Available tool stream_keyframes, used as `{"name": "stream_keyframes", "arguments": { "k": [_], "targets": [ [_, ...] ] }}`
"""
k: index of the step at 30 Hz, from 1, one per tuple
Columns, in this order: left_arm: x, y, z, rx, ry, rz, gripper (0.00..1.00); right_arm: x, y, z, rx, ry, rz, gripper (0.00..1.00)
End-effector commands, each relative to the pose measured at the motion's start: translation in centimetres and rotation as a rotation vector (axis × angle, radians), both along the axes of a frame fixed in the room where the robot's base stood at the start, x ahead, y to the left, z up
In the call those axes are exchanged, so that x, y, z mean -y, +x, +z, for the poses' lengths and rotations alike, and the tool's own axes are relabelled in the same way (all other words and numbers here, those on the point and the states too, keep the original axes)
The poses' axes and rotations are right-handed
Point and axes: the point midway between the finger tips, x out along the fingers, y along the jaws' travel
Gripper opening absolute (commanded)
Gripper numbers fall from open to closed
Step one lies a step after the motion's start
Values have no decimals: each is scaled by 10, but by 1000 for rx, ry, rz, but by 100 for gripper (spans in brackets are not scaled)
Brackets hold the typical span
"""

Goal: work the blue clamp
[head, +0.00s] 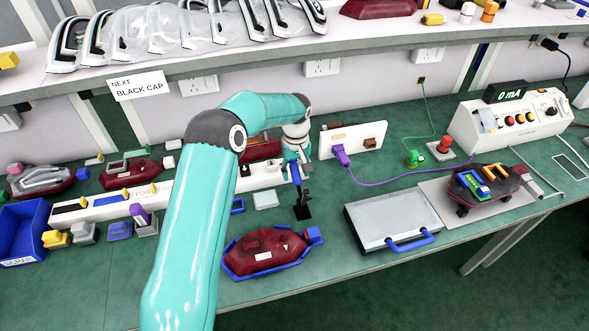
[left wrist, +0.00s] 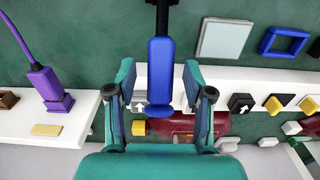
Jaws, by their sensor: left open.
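The blue clamp (head: 296,173) stands on the bench in the middle of the head view, with a blue handle above a black base. In the left wrist view its blue handle (left wrist: 160,75) hangs from a black stem at the top. My left gripper (head: 294,158) is at the top of the handle, its arm reaching in from the front. In the left wrist view the teal fingers of my left gripper (left wrist: 159,70) are spread, one on each side of the handle, with gaps showing. The clamp's base is partly out of the wrist view. My right gripper is not in view.
A red lamp in a blue-rimmed holder (head: 264,252) lies in front of the clamp. A silver case (head: 390,216) with a blue handle is to the right. A purple plug (head: 340,152) with a cable sits on a white block behind. A long white rail (head: 110,207) runs left.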

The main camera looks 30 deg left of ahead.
Motion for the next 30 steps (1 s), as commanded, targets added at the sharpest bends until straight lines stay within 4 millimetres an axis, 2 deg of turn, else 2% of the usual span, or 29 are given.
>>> {"name": "stream_keyframes", "arguments": {
  "k": [10, 20, 26, 27, 30],
  "targets": [
    [0, 0, -4, 1, 0, 0, 52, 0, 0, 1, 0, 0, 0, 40],
    [0, 1, -4, 1, 0, 0, 0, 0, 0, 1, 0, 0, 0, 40],
    [1, 1, -3, 3, 0, 0, 0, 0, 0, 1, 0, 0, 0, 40],
    [-5, 1, -4, 3, 0, 3, 0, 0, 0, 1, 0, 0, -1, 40],
    [-1, 1, -4, 5, 3, -1, 0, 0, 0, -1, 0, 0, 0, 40]
  ]
}}
